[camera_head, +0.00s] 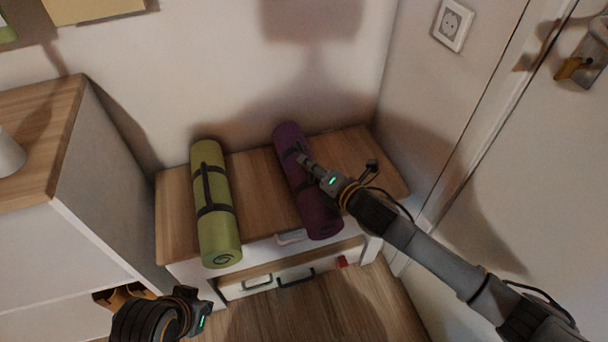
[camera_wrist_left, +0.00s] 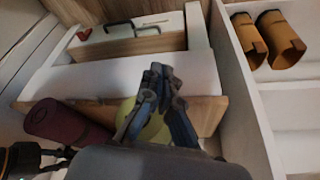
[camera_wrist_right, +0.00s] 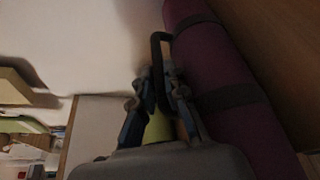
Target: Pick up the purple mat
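The purple mat (camera_head: 291,147) is rolled up and lies on the wooden bench top, with dark straps and a handle. My right gripper (camera_head: 303,160) is over its upper half. In the right wrist view, the mat (camera_wrist_right: 212,65) runs down the right side, and my right gripper (camera_wrist_right: 157,78) has its fingertips close around the dark handle strap (camera_wrist_right: 155,48). My left gripper (camera_wrist_left: 158,72) is empty with its fingertips together, in front of the bench; in the head view its fingers are hidden. The mat's end (camera_wrist_left: 55,122) also shows in the left wrist view.
A rolled green mat (camera_head: 210,228) lies left of the purple one on the bench (camera_head: 255,180). A white cabinet (camera_head: 95,210) stands at the left, a wall behind, a door (camera_head: 530,190) at the right. Orange-brown shoes (camera_wrist_left: 270,40) sit on a shelf near my left gripper.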

